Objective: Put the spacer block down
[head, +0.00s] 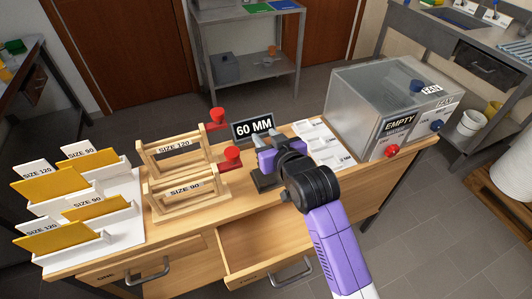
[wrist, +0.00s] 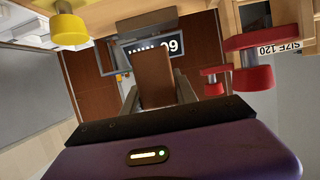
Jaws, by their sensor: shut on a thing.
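The spacer block (wrist: 153,78) is a plain brown block between the two fingers of my gripper (wrist: 157,98) in the wrist view. My gripper (head: 268,158) is shut on it. In the head view my purple gripper body and black wrist joint hide the block. The gripper is over the middle of the wooden bench, in front of the black "60 MM" sign (head: 252,130). The sign also shows upside down behind the block in the wrist view (wrist: 172,46). I cannot tell whether the block touches anything below.
Wooden racks marked SIZE 120 (head: 174,145) and SIZE 90 (head: 184,190) stand left of my gripper, beside red clamps (head: 231,158). A white tray (head: 125,235) with yellow boards is further left. A grey tank (head: 362,112) marked EMPTY is right. A front drawer (head: 265,246) is open.

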